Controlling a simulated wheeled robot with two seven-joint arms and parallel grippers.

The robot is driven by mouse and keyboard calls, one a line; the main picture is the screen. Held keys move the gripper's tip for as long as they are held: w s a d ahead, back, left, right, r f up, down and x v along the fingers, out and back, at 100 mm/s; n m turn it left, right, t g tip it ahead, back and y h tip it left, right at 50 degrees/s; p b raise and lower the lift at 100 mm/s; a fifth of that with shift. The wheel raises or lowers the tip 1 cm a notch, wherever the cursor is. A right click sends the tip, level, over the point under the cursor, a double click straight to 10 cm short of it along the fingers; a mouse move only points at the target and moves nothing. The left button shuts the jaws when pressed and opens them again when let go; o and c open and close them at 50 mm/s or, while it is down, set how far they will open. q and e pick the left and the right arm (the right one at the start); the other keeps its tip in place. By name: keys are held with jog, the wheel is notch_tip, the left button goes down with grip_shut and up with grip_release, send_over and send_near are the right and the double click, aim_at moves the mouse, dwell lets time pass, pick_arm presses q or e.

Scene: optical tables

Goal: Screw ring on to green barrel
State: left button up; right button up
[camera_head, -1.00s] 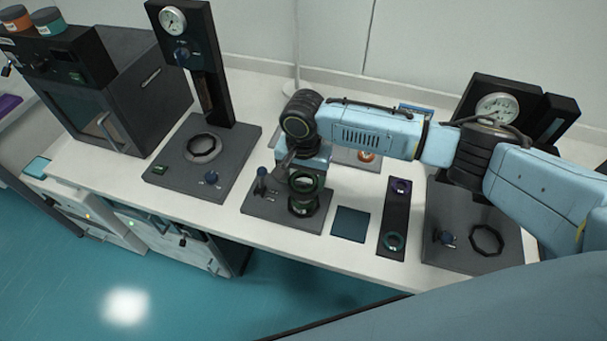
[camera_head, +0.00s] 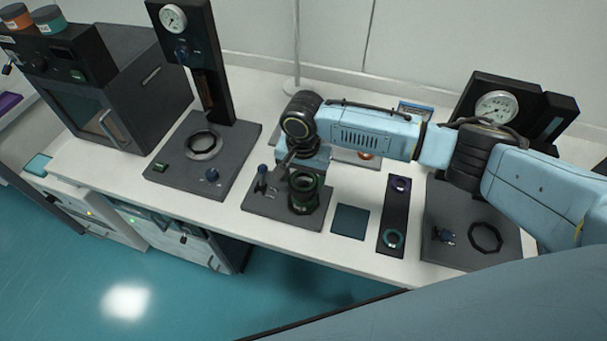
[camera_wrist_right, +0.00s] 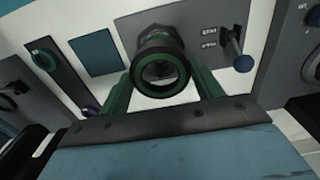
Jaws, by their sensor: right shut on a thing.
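A dark ring with a green inner edge (camera_head: 304,190) is held level by my right gripper (camera_wrist_right: 162,76), its green fingers on either side of it in the right wrist view. The dark, green-marked barrel (camera_head: 303,205) stands upright in the grey fixture base (camera_head: 262,207), directly under the ring. In the right wrist view the ring (camera_wrist_right: 160,94) overlaps the barrel (camera_wrist_right: 154,36) behind it. The ring is at the barrel's top; I cannot tell whether the threads are engaged. My left gripper is not in view.
A blue square mat (camera_head: 350,222) and a dark strip (camera_head: 394,219) with a purple ring (camera_head: 400,184) and a teal ring (camera_head: 393,239) lie to the right. A blue-knobbed lever (camera_head: 262,172) stands left of the barrel. Gauge stands (camera_head: 202,65) (camera_head: 496,105) rise on both sides.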

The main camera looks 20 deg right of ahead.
dwell(0.3)
jog(key=shift+f, duration=0.85)
dwell(0.6)
jog(key=shift+p, duration=0.75)
jog(key=shift+f+p, duration=0.25)
jog(key=shift+p, duration=0.4)
dwell(1.4)
jog(key=shift+s+f, duration=0.15)
jog(key=shift+f, duration=0.1)
dwell(0.4)
